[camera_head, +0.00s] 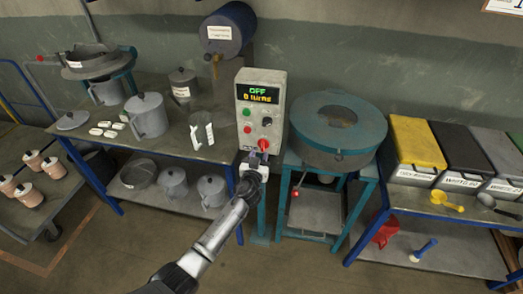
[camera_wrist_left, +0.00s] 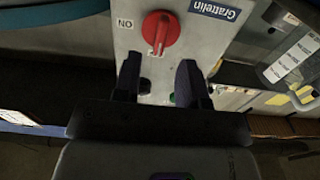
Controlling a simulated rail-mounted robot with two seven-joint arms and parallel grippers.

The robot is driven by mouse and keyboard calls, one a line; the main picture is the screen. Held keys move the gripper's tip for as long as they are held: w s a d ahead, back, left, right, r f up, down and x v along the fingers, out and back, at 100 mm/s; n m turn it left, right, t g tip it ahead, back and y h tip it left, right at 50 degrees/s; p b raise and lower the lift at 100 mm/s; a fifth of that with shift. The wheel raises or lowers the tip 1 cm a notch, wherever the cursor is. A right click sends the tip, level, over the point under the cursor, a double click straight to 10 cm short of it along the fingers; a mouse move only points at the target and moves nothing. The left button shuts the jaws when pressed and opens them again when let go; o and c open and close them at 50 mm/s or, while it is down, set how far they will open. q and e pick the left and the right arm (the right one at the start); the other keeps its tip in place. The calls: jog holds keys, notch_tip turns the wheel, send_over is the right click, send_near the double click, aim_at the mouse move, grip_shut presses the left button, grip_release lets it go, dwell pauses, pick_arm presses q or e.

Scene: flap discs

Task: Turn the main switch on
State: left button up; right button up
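A grey control box (camera_head: 261,104) stands between the table and the round machine. Its display (camera_head: 258,94) reads OFF and 0 turns. The main switch, a red rotary knob (camera_head: 263,144), is low on the box's front. In the left wrist view the red knob (camera_wrist_left: 160,32) is large, near the top, with an upside-down ON label (camera_wrist_left: 125,24) beside it. My left gripper (camera_head: 258,160) is just below the knob in the head view. In the left wrist view its two fingers (camera_wrist_left: 160,80) are apart, with nothing between them; the knob lies just beyond the fingertips. My right gripper is not in view.
The box also carries a green button (camera_head: 246,112), a red button (camera_head: 247,130) and a black knob (camera_head: 267,121). A teal round machine (camera_head: 337,125) stands close on the right. A blue-framed table (camera_head: 170,90) with metal pots is on the left, lidded bins (camera_head: 417,143) far right.

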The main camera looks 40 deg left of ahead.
aim_at(262, 147)
pick_arm(q)
jog(key=shift+b+x, duration=0.45)
jog(key=shift+x, duration=1.85)
jog(key=shift+c, duration=0.2)
grip_shut()
